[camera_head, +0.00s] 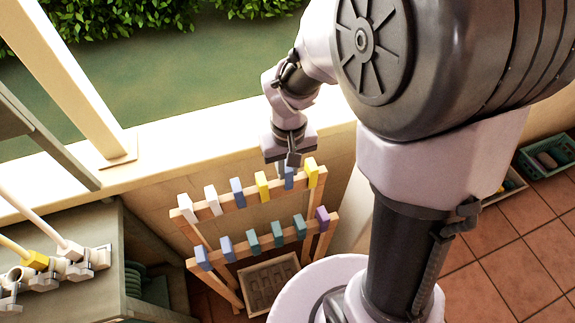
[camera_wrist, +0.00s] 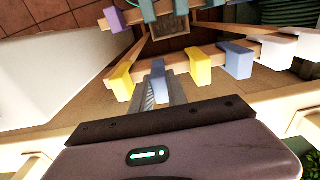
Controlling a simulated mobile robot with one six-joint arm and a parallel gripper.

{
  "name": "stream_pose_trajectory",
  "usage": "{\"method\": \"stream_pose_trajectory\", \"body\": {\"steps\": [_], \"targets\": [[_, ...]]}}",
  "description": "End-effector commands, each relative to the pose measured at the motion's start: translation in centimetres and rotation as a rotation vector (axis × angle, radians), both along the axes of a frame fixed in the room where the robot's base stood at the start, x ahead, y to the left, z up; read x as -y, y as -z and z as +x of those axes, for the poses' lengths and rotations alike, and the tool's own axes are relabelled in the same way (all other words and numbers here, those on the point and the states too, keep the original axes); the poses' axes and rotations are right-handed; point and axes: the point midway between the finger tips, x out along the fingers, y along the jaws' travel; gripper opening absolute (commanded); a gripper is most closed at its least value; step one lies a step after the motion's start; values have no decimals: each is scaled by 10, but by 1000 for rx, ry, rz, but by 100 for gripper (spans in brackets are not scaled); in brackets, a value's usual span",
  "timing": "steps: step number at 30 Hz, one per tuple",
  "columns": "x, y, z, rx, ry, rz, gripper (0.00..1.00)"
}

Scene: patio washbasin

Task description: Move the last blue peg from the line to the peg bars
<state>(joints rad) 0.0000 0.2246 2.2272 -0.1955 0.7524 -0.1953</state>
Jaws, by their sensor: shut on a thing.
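My gripper (camera_head: 290,162) is over the upper peg bar (camera_head: 225,207), shut on a blue peg (camera_head: 289,179). The peg sits at the bar between two yellow pegs, one (camera_head: 262,187) to its left and one (camera_head: 312,172) at the bar's right end. In the wrist view the same blue peg (camera_wrist: 158,82) shows at my fingers, between the yellow pegs (camera_wrist: 121,82). Whether it is fully seated cannot be told. Another blue peg (camera_head: 237,192) and two white pegs (camera_head: 212,200) are farther left on this bar. No line can be made out.
The lower peg bar (camera_head: 240,252) holds blue, green and purple pegs. A slatted crate (camera_head: 270,284) is beneath the rack. A washbasin counter with taps (camera_head: 70,262) stands at left. A pale wall ledge (camera_head: 190,150) runs behind the rack. Trays (camera_head: 548,158) lie on the tiles at right.

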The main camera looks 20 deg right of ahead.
Motion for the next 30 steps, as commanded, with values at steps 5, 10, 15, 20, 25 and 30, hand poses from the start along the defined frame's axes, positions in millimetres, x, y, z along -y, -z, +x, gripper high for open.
{"method": "stream_pose_trajectory", "body": {"steps": [5, 10, 15, 20, 25, 30], "targets": [[0, 18, 0, 0, 0, 0, 0], [0, 17, 0, 0, 0, 0, 0], [0, 17, 0, 0, 0, 0, 35], [0, 17, 0, 0, 0, 0, 45], [0, 17, 0, 0, 0, 0, 45], [0, -1, 0, 0, 0, 0, 45]]}}
